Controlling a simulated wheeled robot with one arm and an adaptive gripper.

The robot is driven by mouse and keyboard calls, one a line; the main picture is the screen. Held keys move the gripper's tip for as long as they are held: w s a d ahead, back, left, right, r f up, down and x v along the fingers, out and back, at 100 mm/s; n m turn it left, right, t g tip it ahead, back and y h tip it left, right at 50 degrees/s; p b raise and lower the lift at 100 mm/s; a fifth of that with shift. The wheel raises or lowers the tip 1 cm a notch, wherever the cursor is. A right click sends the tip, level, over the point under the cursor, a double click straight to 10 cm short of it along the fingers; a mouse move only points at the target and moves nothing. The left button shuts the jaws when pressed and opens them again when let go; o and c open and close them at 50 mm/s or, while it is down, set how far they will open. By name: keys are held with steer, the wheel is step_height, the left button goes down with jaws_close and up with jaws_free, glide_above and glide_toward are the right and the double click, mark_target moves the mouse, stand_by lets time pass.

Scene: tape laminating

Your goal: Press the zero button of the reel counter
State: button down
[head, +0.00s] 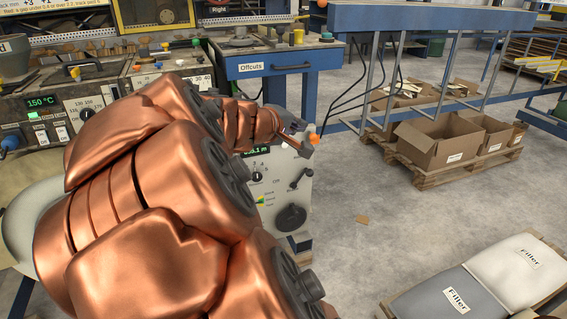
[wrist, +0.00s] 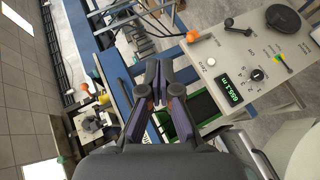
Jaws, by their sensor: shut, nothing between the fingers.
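The reel counter is a pale panel (wrist: 283,75) with a green-lit display (wrist: 230,92) that reads about 655.1 m. A small pale round button (wrist: 211,62) sits beside the display, with a small label I cannot read surely. An orange knob (wrist: 192,36) stands at the panel's edge. In the head view the panel (head: 268,190) is partly hidden by my copper-coloured arm, and the orange knob (head: 314,139) shows by my gripper (head: 297,143). In the wrist view my gripper (wrist: 158,97) is shut and empty, left of the display and apart from the button.
The panel also carries a dial (wrist: 257,74), a lever (wrist: 228,22) and a dark round knob (head: 291,217). A blue bench labelled Offcuts (head: 270,62) stands behind. Cardboard boxes (head: 437,142) sit on a pallet at right. The grey floor (head: 370,235) between is mostly clear.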

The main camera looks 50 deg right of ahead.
mark_target(285, 145)
steer(key=w+d+f+n+t+h+b, duration=0.2)
steer(key=w+d+f+n+h+b, duration=0.1)
steer(key=w+d+f+n+b, duration=0.5)
steer(key=d+f+n+b, duration=0.1)
steer(key=d+f+b, duration=0.2)
steer(key=f+b, duration=0.2)
steer(key=w+d+f+n+t+y+b, duration=0.1)
steer(key=d+f+b, duration=0.3)
steer(key=f, duration=0.6)
steer(key=shift+w+d+n+y+b, duration=0.2)
steer(key=shift+n+y+b, duration=0.1)
steer(key=shift+n+b, duration=0.4)
steer(key=shift+r, duration=0.1)
steer(key=w+d+p, duration=0.1)
steer(key=w+p, duration=0.1)
steer(key=p, duration=0.3)
steer(key=w+d+p, duration=0.2)
steer(key=p, duration=0.3)
steer(key=w+d+p, duration=0.2)
steer(key=w+p, duration=0.1)
steer(key=p, duration=0.1)
steer(key=shift+w+p, duration=0.1)
steer(key=shift+p, duration=0.3)
